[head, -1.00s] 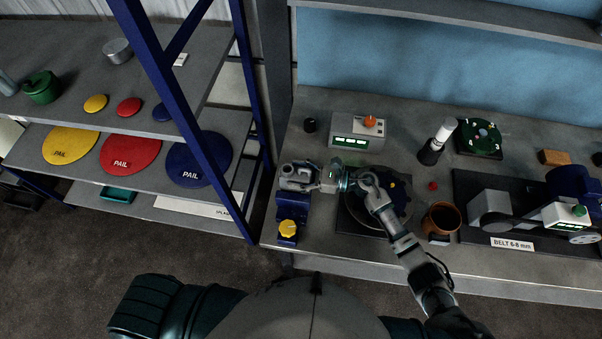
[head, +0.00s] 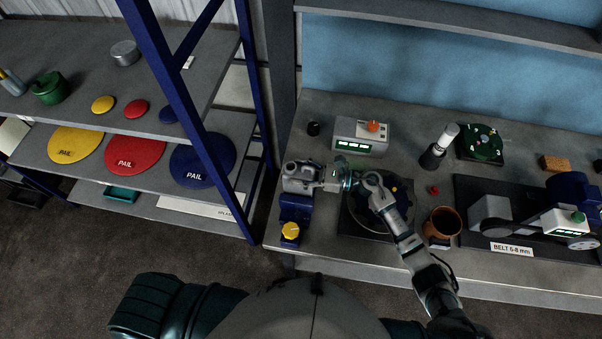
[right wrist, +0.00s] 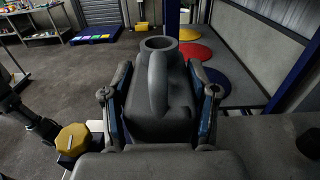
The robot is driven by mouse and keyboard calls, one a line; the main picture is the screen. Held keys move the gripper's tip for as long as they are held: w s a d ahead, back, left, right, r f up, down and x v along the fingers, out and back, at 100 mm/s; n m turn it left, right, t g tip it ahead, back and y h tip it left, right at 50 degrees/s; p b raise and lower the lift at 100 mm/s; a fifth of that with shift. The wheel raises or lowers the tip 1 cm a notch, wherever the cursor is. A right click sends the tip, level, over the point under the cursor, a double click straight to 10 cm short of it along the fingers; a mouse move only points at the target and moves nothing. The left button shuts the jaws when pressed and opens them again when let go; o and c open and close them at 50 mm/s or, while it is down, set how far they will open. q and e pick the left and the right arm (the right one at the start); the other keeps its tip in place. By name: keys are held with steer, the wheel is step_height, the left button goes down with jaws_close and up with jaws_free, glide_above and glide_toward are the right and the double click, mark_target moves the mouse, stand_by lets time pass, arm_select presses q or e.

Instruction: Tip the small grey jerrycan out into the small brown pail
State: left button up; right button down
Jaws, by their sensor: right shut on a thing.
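The small grey jerrycan (head: 297,178) is at the left end of the bench, behind a blue device with a yellow knob. My right gripper (head: 330,180) is shut on it from the right. In the right wrist view the jerrycan (right wrist: 160,95) stands upright between the two fingers (right wrist: 160,112), its round mouth and handle on top. I cannot tell whether it touches the bench. The small brown pail (head: 442,224) stands upright near the bench's front edge, right of my right forearm. Its inside looks dark. My left gripper is not in view.
The blue device (head: 294,210) is close in front of the jerrycan. A dark round plate (head: 367,216) lies under my right arm. A scale (head: 358,138) stands behind, a belt machine (head: 490,207) right of the pail. A blue-framed shelf (head: 180,95) rises at left.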

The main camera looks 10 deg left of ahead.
mark_target(303, 167)
steer(key=shift+w+a+r+p, duration=0.1)
steer(key=shift+a+r+p, duration=0.15)
steer(key=shift+r, duration=0.6)
steer(key=shift+r+p, duration=0.4)
steer(key=shift+r, duration=0.25)
steer(key=shift+d+r+p, duration=0.15)
steer(key=shift+r+p, duration=0.2)
steer(key=shift+r, duration=0.4)
steer(key=shift+d+r+p, duration=0.15)
steer(key=shift+r+p, duration=0.2)
steer(key=shift+r, duration=0.35)
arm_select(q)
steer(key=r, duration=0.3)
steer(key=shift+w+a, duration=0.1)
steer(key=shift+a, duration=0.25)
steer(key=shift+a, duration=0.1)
arm_select(e)
steer(key=shift+a, duration=0.15)
